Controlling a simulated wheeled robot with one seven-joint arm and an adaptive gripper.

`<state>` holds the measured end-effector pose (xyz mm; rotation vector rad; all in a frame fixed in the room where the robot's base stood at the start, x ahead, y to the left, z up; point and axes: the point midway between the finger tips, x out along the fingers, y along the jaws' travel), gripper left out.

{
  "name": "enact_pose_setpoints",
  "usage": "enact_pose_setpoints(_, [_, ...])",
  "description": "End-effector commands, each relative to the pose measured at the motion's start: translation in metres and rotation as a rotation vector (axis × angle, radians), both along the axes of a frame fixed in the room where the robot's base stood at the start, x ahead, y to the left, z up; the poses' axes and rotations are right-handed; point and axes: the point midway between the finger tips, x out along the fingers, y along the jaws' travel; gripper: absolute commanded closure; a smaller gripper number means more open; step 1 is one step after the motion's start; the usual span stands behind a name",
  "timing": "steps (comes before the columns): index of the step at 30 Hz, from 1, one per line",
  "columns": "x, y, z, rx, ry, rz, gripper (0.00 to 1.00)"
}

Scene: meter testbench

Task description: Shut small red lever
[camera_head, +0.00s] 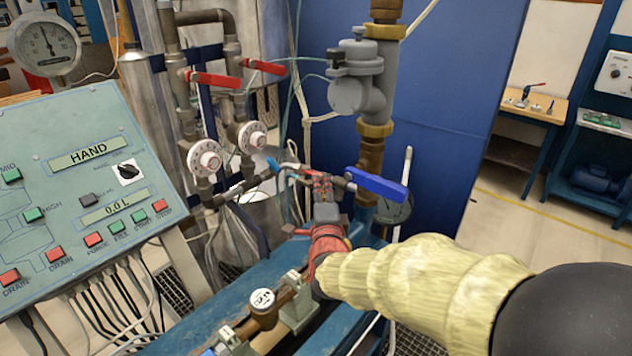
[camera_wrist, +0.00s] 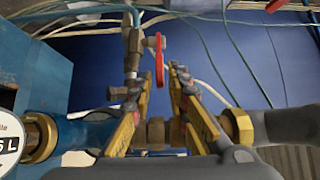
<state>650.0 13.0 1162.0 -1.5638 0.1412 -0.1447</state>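The small red lever (camera_wrist: 159,60) stands upright in the wrist view, on a small brass and grey valve (camera_wrist: 133,50). It lies in the gap between the two yellow-sided fingers of my gripper (camera_wrist: 157,82), near their tips. The fingers are apart, and blue shows on both sides of the lever; I see no clear contact. In the head view my gripper (camera_head: 321,186) is at the pipework left of a blue lever (camera_head: 377,186). There the small red lever is hard to tell apart from the fingers.
Two larger red levers (camera_head: 213,79) (camera_head: 265,66) sit on the pipes at left. A grey valve body (camera_head: 357,78) on a vertical pipe stands behind my gripper. A control panel (camera_head: 75,185) is at left. Thin hoses hang around the pipework.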

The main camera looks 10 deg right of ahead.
Motion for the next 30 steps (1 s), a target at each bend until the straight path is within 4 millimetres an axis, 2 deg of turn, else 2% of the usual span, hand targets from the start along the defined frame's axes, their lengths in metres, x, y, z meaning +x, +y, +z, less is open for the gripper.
enact_pose_setpoints(6, [0.033, -0.006, -0.002, -0.002, 0.001, -0.001, 0.83])
enact_pose_setpoints(12, [0.049, -0.009, -0.001, -0.002, 0.002, 0.000, 0.83])
enact_pose_setpoints(21, [0.051, -0.010, 0.000, -0.002, 0.002, 0.000, 0.83])
enact_pose_setpoints(30, [0.051, -0.009, -0.001, -0.002, 0.002, 0.001, 1.00])
